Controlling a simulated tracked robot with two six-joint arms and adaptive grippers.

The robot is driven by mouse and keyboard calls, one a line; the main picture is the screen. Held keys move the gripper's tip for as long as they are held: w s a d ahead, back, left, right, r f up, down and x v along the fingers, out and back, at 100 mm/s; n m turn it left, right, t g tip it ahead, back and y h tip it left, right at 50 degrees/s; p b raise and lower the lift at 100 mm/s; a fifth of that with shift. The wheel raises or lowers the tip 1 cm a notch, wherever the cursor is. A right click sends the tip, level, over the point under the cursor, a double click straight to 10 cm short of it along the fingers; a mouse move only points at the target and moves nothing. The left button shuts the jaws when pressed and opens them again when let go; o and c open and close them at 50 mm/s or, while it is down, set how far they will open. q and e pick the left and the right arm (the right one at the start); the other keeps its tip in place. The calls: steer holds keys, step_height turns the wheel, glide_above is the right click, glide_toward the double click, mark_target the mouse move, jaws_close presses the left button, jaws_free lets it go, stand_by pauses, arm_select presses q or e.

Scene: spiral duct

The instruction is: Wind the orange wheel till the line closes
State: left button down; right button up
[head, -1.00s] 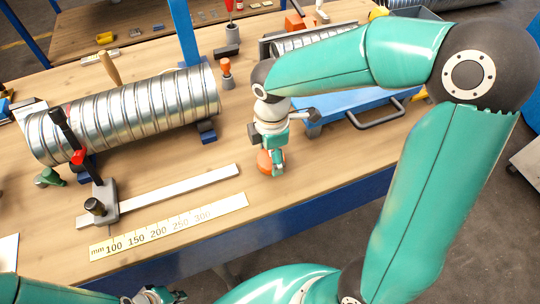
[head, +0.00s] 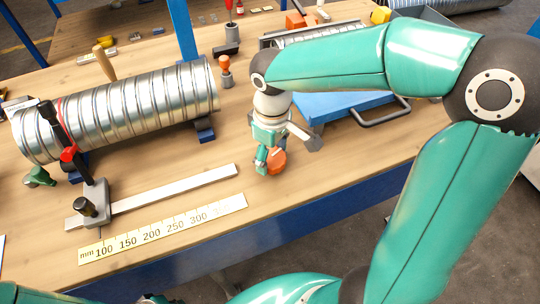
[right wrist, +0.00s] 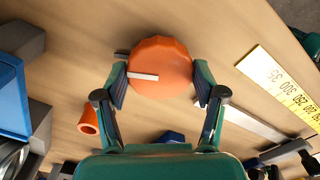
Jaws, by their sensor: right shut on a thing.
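The orange wheel (head: 279,162) is near the front edge of the bench, right of the middle. My right gripper (head: 268,160) reaches down over it, with its fingers on either side. In the right wrist view the wheel (right wrist: 165,75) sits between the two fingers (right wrist: 160,82), and a white mark runs from its middle towards the left. A ribbed silver spiral duct (head: 130,105) lies at the left, with a thin red line (head: 61,108) round it near its left end. Only a sliver of my left gripper (head: 152,299) shows at the bottom edge; its fingers are hidden.
A clamp with a black post (head: 62,130) stands at the duct's left end. A pale metal bar (head: 175,188) and a yellow millimetre scale (head: 165,229) lie in front. A blue case (head: 340,104) with a dark handle stands behind my right gripper.

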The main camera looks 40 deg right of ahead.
mark_target(271, 157)
steer(key=m+b, duration=0.1)
steer(key=m, duration=0.5)
steer(key=shift+w+m+b, duration=0.1)
steer(key=shift+m+b, duration=0.2)
steer(key=shift+b, duration=0.05)
steer(key=m+b, duration=0.1)
steer(key=m, duration=0.3)
steer(key=shift+r+m, duration=0.1)
steer(key=shift+m, duration=0.3)
steer(key=o, duration=1.1)
step_height(271, 157, up, 12)
steer(key=shift+f, duration=0.1)
